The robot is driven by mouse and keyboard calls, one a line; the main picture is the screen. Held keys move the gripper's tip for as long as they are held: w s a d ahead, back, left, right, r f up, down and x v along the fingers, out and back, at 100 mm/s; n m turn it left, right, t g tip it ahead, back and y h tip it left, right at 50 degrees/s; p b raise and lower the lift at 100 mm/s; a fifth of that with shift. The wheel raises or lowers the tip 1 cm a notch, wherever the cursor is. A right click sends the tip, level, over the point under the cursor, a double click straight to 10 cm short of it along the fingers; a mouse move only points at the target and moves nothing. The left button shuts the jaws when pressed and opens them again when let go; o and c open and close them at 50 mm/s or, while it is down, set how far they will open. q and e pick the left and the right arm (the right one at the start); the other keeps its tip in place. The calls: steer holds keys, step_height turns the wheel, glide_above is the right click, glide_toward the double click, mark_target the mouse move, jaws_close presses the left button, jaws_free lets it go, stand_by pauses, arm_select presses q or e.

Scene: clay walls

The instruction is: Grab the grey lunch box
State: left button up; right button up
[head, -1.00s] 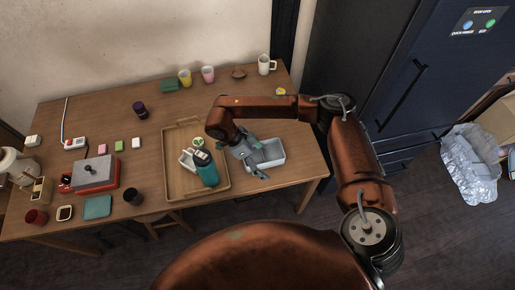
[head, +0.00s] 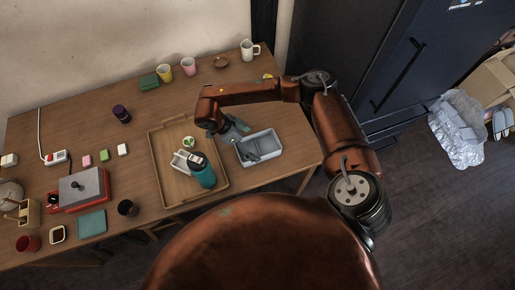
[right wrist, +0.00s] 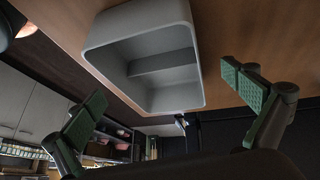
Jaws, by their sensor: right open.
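The grey lunch box (head: 270,149) is an open, rectangular box with a divider inside. It sits on the wooden table just right of the tray. In the right wrist view, the lunch box (right wrist: 168,92) shows its open top at the upper middle, beyond the fingertips. My right gripper (head: 243,139) is at the left side of the box in the head view, and a finger overlaps the box. In the right wrist view its two green-padded fingers (right wrist: 172,108) are wide apart with nothing between them. My left gripper is not in view.
A wooden tray (head: 163,181) left of the lunch box holds a teal bottle (head: 203,175) and a white container (head: 180,161). A white mug (head: 250,49), pink cup (head: 188,66) and yellow cup (head: 164,72) stand at the back. Table space behind the box is clear.

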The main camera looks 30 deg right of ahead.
mark_target(266, 144)
steer(key=shift+x, duration=0.85)
steer(key=shift+s+d+f, duration=0.15)
steer(key=shift+d+f, duration=0.05)
steer(key=shift+f, duration=0.1)
steer(key=c, duration=0.9)
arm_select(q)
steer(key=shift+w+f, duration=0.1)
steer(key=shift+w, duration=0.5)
arm_select(e)
steer(key=c, duration=0.4)
steer(key=shift+o, duration=0.2)
